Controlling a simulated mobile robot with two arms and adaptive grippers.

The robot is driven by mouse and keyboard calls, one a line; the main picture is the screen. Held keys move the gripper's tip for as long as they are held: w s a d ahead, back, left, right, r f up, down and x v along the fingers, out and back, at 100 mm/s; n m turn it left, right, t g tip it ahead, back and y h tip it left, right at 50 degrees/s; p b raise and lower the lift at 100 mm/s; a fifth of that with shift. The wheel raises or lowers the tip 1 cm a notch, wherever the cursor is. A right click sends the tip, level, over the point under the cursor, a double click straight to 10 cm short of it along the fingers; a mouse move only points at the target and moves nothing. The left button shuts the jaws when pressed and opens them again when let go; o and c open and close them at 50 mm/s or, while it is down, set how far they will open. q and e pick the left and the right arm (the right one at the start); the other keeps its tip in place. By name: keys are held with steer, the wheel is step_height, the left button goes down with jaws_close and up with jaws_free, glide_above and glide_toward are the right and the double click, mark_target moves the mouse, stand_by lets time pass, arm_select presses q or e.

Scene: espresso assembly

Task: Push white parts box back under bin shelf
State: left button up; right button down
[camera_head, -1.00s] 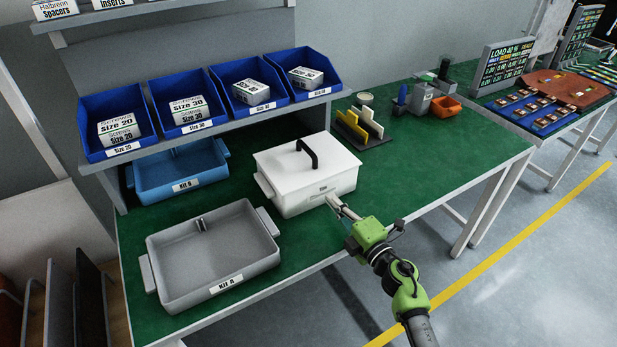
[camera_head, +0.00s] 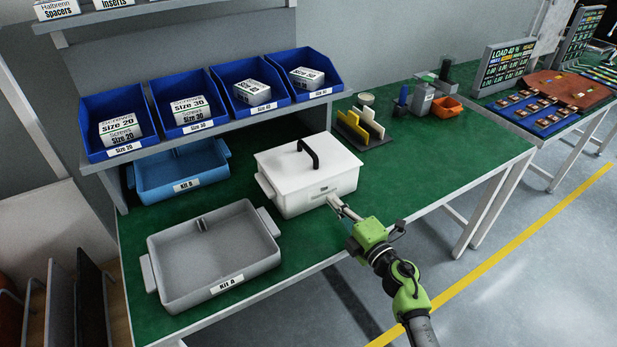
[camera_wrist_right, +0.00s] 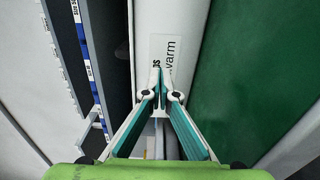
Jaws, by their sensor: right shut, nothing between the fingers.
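The white parts box (camera_head: 290,195), with a closed lid and a black handle (camera_head: 308,152), stands upright on the green bench. It is in front of the right part of the bin shelf (camera_head: 220,127); I cannot tell whether its back edge is under it. My right gripper (camera_head: 333,202) is shut and empty, with its fingertips at the box's front face near the label. In the right wrist view the shut fingertips (camera_wrist_right: 160,88) point at the labelled white face (camera_wrist_right: 166,30); whether they touch is unclear. My left gripper is not in view.
The blue Kit B tray (camera_head: 178,176) is partly under the shelf, left of the box. The grey Kit A tray (camera_head: 160,285) lies front left. A holder with yellow and white pieces (camera_head: 362,138) stands right of the box. Blue bins (camera_head: 118,145) line the shelf.

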mark_target(324, 191)
steer(key=shift+b+x, duration=1.5)
steer(key=shift+x, duration=2.55)
